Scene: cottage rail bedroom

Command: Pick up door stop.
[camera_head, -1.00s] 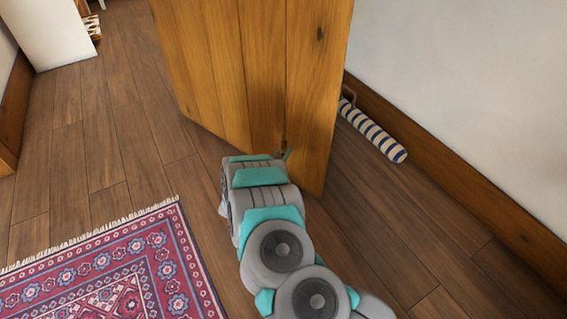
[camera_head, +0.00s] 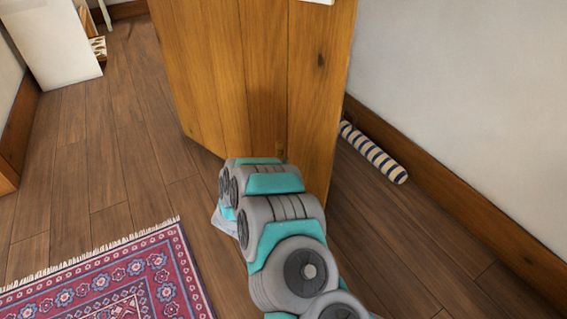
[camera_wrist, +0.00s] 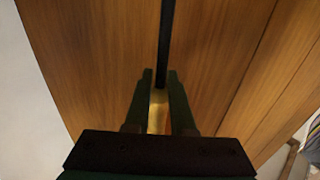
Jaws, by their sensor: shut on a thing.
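The door stop (camera_wrist: 158,108) is a small pale yellow-brown piece in the wrist view, between the two dark fingers of my gripper (camera_wrist: 160,88). My gripper is shut on it, close in front of wooden boards. Most of the door stop is hidden by the fingers and the dark gripper body. In the head view my arm hides the gripper, and I cannot make out the door stop clearly there.
The wooden door (camera_head: 265,70) stands just beyond my arm. A blue-and-white striped roll (camera_head: 372,150) lies on the floor by the right wall's skirting. A patterned red rug (camera_head: 115,280) lies at lower left. Bare floor (camera_head: 120,150) is clear at left.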

